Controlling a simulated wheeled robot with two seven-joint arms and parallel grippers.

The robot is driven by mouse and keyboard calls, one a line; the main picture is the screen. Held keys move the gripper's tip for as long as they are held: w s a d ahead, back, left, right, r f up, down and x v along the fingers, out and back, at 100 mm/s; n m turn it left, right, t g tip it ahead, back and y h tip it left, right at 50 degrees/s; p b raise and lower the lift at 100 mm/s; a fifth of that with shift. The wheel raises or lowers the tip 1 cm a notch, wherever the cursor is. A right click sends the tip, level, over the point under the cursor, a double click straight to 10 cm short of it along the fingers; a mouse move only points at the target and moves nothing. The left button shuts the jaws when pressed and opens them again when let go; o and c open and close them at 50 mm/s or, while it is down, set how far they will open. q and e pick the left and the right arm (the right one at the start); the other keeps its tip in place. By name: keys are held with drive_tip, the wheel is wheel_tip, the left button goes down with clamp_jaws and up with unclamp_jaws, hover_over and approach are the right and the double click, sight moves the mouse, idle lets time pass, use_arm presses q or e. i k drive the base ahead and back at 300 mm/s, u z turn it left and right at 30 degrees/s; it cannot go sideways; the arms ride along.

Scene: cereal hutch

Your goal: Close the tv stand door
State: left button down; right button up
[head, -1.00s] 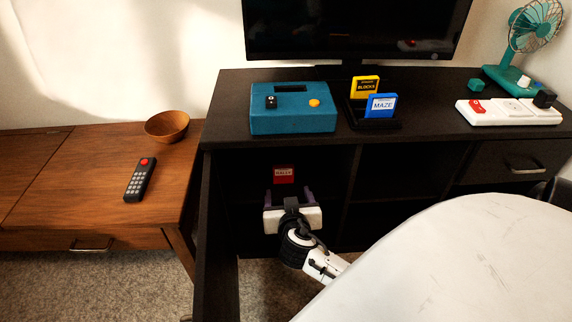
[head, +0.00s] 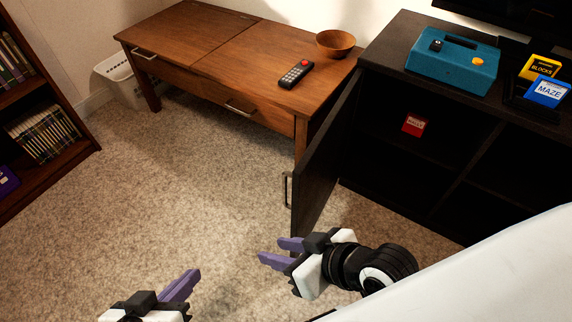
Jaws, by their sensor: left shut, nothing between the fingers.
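The black tv stand (head: 468,145) is at the right with its left door (head: 328,165) swung open toward me. The door's metal handle (head: 287,190) shows on its outer side, near the free edge. My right gripper (head: 269,249) is open and empty, with two purple fingers apart, just below the door's free lower corner in the picture. I cannot tell how far apart they are in depth, but no contact shows. My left gripper (head: 193,272) is shut and empty at the bottom left, over the carpet. Its base is cut off by the frame edge.
A red cartridge (head: 413,125) stands inside the open compartment. A wooden table (head: 215,50) with a remote (head: 296,74) and a bowl (head: 335,43) stands close behind the door. A bookshelf (head: 40,120) is at the far left. Carpet between is clear.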

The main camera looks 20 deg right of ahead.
sight(315, 177)
drive_tip(key=u, duration=1.25)
drive_tip(key=i, duration=1.45)
drive_tip(key=z, duration=3.35)
drive_tip(key=k, duration=0.25)
drive_tip(key=z, duration=0.85)
